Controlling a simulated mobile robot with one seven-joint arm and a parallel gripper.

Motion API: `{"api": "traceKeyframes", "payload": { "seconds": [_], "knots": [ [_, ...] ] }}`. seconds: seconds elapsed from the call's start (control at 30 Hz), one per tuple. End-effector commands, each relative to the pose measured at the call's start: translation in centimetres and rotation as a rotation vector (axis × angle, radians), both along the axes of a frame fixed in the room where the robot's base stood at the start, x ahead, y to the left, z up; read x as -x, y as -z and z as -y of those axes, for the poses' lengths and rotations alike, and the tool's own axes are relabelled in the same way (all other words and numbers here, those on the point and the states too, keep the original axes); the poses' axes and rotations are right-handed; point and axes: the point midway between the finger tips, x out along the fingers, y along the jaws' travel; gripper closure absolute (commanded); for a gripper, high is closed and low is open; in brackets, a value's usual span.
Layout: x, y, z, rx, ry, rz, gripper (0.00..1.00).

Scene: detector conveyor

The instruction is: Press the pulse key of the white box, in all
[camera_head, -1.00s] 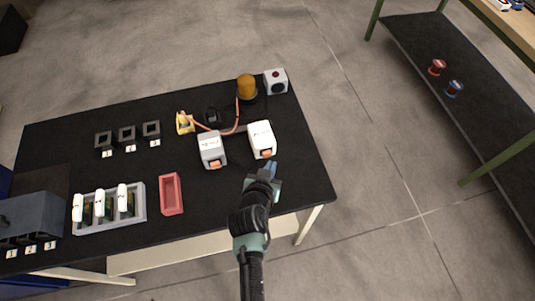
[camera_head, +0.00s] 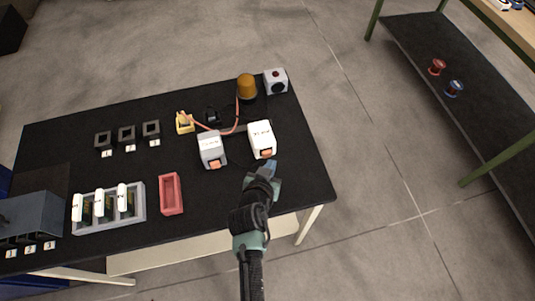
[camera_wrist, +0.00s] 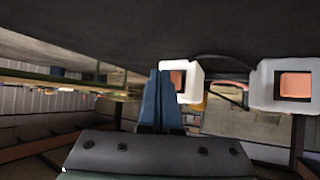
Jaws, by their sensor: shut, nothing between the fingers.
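The white box (camera_head: 260,134) stands at the right of the black table, with dark markings on top too small to read. Its orange pulse key (camera_head: 267,153) is on the face toward my gripper. My gripper (camera_head: 270,166) is shut and empty, its blue fingertips just in front of that key. In the wrist view, where the table appears overhead, the fingers (camera_wrist: 159,88) overlap the left side of the white box (camera_wrist: 194,90) and partly cover its orange key (camera_wrist: 178,78). I cannot tell whether the fingertips touch the key.
A grey box (camera_head: 211,146) with its own orange key (camera_head: 214,165) stands just left of the white box. A red tray (camera_head: 171,194) lies left. The table's right edge is clear.

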Motion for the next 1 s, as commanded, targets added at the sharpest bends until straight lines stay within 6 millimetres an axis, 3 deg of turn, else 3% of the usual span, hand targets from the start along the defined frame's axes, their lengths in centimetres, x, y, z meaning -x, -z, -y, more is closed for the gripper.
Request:
{"api": "traceKeyframes", "payload": {
  "seconds": [1.0],
  "knots": [
    [-1.1,0.04,-0.45,-0.001,-0.001,0.0,1.0]
  ]
}}
